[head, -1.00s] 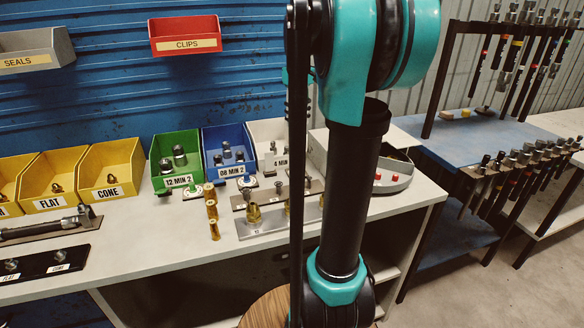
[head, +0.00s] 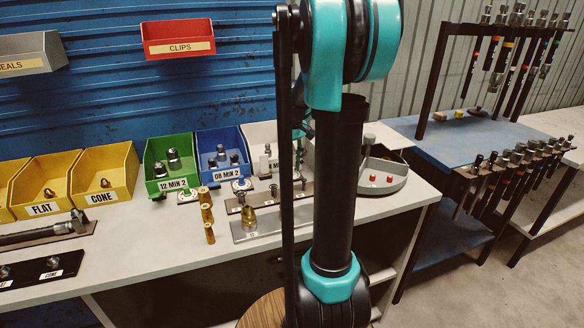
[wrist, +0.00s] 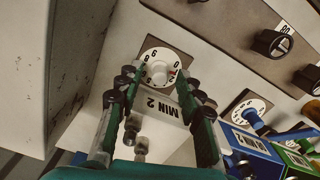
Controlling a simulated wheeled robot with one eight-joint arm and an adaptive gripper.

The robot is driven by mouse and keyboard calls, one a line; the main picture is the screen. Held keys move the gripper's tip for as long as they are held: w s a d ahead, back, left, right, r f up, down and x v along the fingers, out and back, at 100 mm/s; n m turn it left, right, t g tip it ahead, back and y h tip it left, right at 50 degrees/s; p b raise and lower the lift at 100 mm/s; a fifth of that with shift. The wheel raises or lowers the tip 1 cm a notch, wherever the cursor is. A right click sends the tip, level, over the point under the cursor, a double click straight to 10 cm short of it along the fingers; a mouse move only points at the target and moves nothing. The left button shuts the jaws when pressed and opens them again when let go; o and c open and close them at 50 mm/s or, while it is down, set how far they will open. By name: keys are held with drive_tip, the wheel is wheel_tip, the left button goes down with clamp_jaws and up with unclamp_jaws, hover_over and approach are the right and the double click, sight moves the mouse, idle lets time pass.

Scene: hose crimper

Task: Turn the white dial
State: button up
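In the head view my arm stands in front of this area, and the dial and fingertips are hidden.
A white bin (wrist: 160,112) labelled MIN 2 sits just below the dial. A blue knob (wrist: 251,117) and a black knob (wrist: 273,43) are to the right. Blue (head: 221,151) and green (head: 171,162) bins, brass fittings (head: 207,206) and a grey tray (head: 381,180) stand on the bench.

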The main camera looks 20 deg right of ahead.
drive_tip(key=shift+f, duration=0.6)
clamp_jaws()
drive_tip(key=shift+m, duration=0.3)
drive_tip(key=shift+m, duration=2.6)
unclamp_jaws()
